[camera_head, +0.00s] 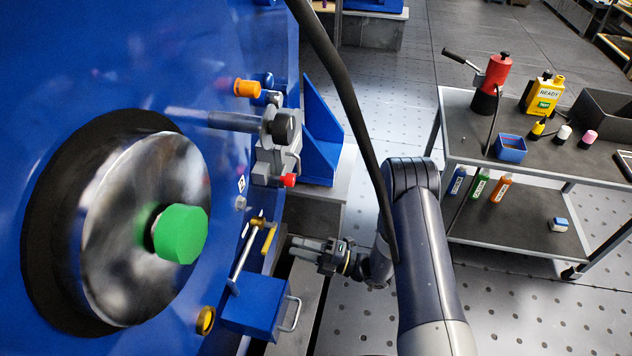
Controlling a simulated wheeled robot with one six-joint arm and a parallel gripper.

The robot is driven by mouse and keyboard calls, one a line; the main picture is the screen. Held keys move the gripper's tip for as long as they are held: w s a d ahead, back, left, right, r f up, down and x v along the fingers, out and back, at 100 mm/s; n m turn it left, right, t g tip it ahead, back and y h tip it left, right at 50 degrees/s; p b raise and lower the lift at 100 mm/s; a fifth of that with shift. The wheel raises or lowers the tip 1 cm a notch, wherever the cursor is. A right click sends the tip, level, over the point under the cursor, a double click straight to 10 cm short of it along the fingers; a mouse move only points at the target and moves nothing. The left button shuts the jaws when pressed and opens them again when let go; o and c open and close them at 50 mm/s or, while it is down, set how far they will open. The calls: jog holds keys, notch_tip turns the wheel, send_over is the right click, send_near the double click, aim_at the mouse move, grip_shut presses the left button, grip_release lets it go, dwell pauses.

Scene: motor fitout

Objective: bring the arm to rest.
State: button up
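My arm reaches up from the bottom right of the head view and bends over, a thick black cable running along it. My gripper (306,246) is at the end of the bent wrist, pointing left toward the blue motor housing (230,60). It is near a blue box with a metal handle (255,304), which lies below and left of it. I see nothing between its fingers. The fingers are small and seen from the side, so I cannot tell whether they are apart.
A large metal disc (120,235) with a green cap (181,234) is on the housing at left. A red-tipped fitting (288,180) sticks out above my gripper. A grey cart (460,140) with a red pump (496,72) and bottles stands at right. Perforated floor (500,310) lies between.

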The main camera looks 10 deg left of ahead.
jog(key=s+b+x, duration=0.1)
jog(key=x, duration=0.9)
jog(key=shift+w+a, duration=0.25)
jog(key=shift+w, duration=0.2)
jog(key=w+p+v, duration=0.1)
jog(key=v, duration=1)
jog(key=shift+a+r+n+g+b, duration=0.2)
jog(key=shift+a+n+b, duration=0.35)
jog(key=shift+a, duration=1.25)
jog(key=shift+a+r+n+g+b, duration=0.3)
jog(key=shift+a+n, duration=0.5)
jog(key=shift+a, duration=0.95)
jog(key=shift+a+r+n+b, duration=0.1)
jog(key=shift+a+n+b, duration=0.5)
jog(key=shift+a, duration=1.2)
jog(key=shift+d, duration=0.1)
